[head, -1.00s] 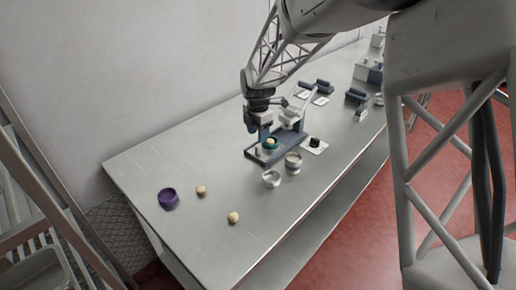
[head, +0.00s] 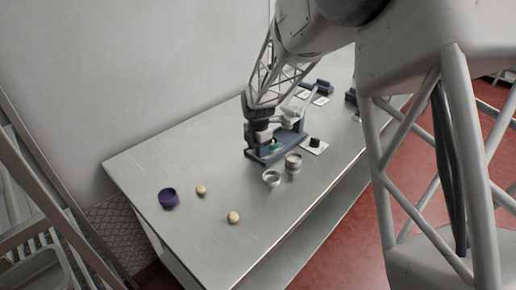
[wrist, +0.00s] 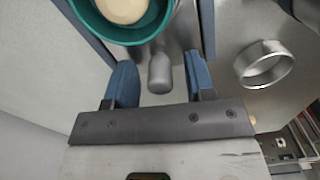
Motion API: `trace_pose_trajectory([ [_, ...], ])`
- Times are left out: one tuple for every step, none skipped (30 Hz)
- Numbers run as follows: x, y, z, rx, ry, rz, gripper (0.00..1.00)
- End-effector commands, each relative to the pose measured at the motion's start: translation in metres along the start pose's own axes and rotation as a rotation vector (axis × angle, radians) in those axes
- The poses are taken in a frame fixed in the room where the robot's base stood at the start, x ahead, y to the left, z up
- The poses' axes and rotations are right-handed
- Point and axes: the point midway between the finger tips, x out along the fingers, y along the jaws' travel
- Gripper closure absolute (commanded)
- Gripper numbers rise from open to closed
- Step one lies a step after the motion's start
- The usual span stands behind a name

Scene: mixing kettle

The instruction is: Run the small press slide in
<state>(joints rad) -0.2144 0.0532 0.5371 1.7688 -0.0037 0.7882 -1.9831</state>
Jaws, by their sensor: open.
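The small press (head: 262,154) stands on the table with a blue frame and pale upper parts. A teal bowl (wrist: 165,28) with a pale dough ball (wrist: 122,9) in it sits at the press. Only a small part of the bowl (head: 274,144) shows in the head view. A short grey knob (wrist: 160,74) stands out below the bowl in the wrist view, likely the slide's handle. My gripper (wrist: 159,68) is open, its blue fingers on either side of the knob with a gap on both sides. In the head view, my gripper (head: 258,140) is low at the press front, partly hiding it.
A metal ring (wrist: 264,64) lies right of the press; a filled pale container (head: 293,162) stands nearby. A purple bowl (head: 168,198) and two dough balls (head: 201,190) (head: 233,217) lie on the clear near-left table. A white plate with a dark piece (head: 315,142) is right of the press.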

Motion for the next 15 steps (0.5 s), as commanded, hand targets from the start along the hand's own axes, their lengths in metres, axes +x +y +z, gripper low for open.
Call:
trace_pose_trajectory([
  [0.0, 0.0, 0.0, 0.0, 0.0, 0.0, 0.5],
  [-0.0001, 0.0, 0.0, 0.0, 0.0, 0.0, 0.53],
  [-0.0001, 0.0, 0.0, 0.0, 0.0, 0.0, 0.6],
  [-0.0001, 0.0, 0.0, 0.0, 0.0, 0.0, 0.64],
  [-0.0002, 0.0, 0.0, 0.0, 0.0, 0.0, 0.69],
  [-0.0002, 0.0, 0.0, 0.0, 0.0, 0.0, 0.75],
  [-0.0002, 0.0, 0.0, 0.0, 0.0, 0.0, 0.79],
  [-0.0002, 0.0, 0.0, 0.0, 0.0, 0.0, 0.84],
  [-0.0002, 0.0, 0.0, 0.0, 0.0, 0.0, 0.9],
  [-0.0002, 0.0, 0.0, 0.0, 0.0, 0.0, 0.95],
  [-0.0002, 0.0, 0.0, 0.0, 0.0, 0.0, 0.99],
  [-0.0002, 0.0, 0.0, 0.0, 0.0, 0.0, 1.0],
  [-0.0002, 0.0, 0.0, 0.0, 0.0, 0.0, 1.0],
  [-0.0002, 0.0, 0.0, 0.0, 0.0, 0.0, 1.0],
  [-0.0002, 0.0, 0.0, 0.0, 0.0, 0.0, 1.0],
])
